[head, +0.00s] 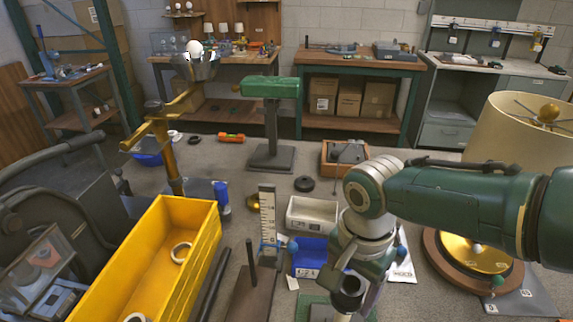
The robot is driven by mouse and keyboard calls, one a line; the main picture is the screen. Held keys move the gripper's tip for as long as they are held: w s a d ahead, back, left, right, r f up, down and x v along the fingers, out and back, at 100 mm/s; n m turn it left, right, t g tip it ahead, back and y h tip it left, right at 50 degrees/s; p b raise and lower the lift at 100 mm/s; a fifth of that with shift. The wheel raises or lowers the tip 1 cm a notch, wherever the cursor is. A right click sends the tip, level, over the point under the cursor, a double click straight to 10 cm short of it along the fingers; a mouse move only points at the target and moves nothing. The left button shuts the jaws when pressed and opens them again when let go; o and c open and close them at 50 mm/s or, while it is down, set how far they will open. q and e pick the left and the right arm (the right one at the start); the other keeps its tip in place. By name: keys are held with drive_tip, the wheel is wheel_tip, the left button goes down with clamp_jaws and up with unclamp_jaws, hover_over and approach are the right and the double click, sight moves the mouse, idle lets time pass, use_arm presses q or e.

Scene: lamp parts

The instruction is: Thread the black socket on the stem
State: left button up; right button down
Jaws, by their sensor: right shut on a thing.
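My right arm comes in from the right and its gripper (352,289) points down over the front of the bench. The gripper is shut on a black cylindrical part that looks like the black socket (347,292); its lower end is hard to make out. A green plate (312,303) lies under the gripper. The wrist hides much of this area. A thin dark upright rod (252,262) stands on a brown wooden base (246,298) to the left of the gripper, apart from it. I cannot tell whether this rod is the stem. My left gripper is not in view.
A long yellow bin (205,240) with rings in it stands at the left. A white tray (313,203), a blue bin (308,252) and an upright ruler (267,215) are near the gripper. A brass lamp base (470,262) and a large cream shade (530,115) stand at right.

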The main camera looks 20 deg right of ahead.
drive_tip(key=m, duration=0.3)
drive_tip(key=shift+s+p, duration=0.1)
drive_tip(key=shift+p, duration=0.3)
drive_tip(key=m, duration=0.3)
drive_tip(key=shift+f+m, duration=0.1)
drive_tip(key=shift+m, duration=0.3)
drive_tip(key=shift+m, duration=0.4)
drive_tip(key=m, duration=0.3)
drive_tip(key=shift+p, duration=0.3)
drive_tip(key=m, duration=0.3)
